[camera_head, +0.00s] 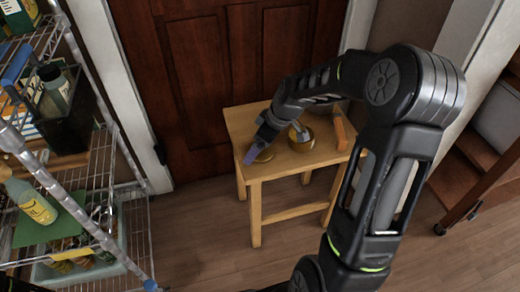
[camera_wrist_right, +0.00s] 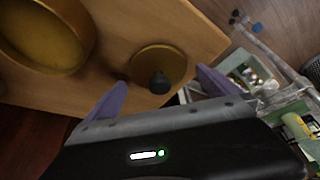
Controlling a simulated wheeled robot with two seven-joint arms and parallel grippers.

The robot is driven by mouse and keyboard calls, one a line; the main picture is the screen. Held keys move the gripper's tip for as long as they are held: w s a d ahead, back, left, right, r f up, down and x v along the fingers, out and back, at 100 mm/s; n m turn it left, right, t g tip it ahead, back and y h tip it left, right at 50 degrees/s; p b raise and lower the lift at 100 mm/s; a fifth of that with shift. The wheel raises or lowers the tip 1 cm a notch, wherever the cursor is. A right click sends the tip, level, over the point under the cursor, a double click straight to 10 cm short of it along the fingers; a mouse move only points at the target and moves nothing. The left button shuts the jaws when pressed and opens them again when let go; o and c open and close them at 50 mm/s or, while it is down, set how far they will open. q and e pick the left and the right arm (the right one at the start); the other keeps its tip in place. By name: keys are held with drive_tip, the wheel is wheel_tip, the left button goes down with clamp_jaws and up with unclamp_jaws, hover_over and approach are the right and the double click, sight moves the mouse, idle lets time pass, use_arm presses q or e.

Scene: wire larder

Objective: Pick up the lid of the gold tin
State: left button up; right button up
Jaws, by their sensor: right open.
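The gold tin (camera_head: 301,143) stands on the small wooden table; its round open top fills the upper left of the right wrist view (camera_wrist_right: 45,62). Its lid (camera_head: 264,157) lies apart from it, flat on the table near the left front corner. In the right wrist view the lid (camera_wrist_right: 150,58) is a gold disc with a dark round knob (camera_wrist_right: 159,83). My right gripper (camera_head: 250,155) is over the lid's left side. Its purple fingers (camera_wrist_right: 160,80) are open, with the knob between them in that view; contact cannot be told. My left gripper is not in view.
An orange item (camera_head: 341,130) stands at the right of the wooden table (camera_head: 285,172). A wire rack (camera_head: 105,165) with bottles and bins is at the left. A brown door (camera_head: 215,60) is behind the table. The floor in front is clear.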

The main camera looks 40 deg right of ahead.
drive_tip(key=shift+c, duration=0.3)
drive_tip(key=c, duration=1.3)
wheel_tip(320, 180, up, 10)
drive_tip(key=shift+r+p, duration=0.1)
drive_tip(key=shift+p, duration=1.15)
